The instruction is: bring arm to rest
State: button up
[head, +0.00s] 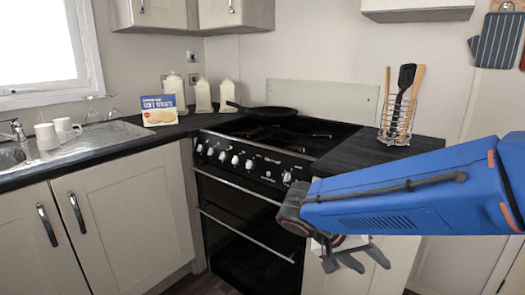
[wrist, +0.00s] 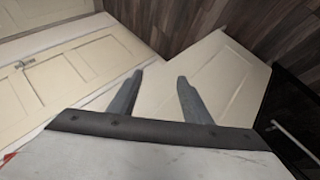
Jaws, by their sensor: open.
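My blue arm reaches in from the right in the head view, in front of the right end of the counter. My gripper (head: 354,261) hangs at its end, low in front of a cream cabinet door (head: 393,273). In the wrist view my gripper (wrist: 157,88) shows two grey fingers set well apart with nothing between them. It is open and empty. The fingers point down towards the cabinet front and the floor. The arm hides part of the counter's right end and the cabinet below it.
The black oven (head: 248,229) stands left of my gripper, with a pan (head: 268,112) on the hob. A utensil rack (head: 397,122) stands on the counter above my arm. A box (head: 158,110), jars and mugs are further left. The dark wood floor (wrist: 180,25) looks clear.

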jog(key=s+d+n+t+y, duration=0.3)
jog(key=s+n+y, duration=0.1)
jog(key=s+y, duration=0.5)
jog(key=shift+s+f+t, duration=0.3)
jog(key=shift+s, duration=0.75)
jog(key=shift+d, duration=0.1)
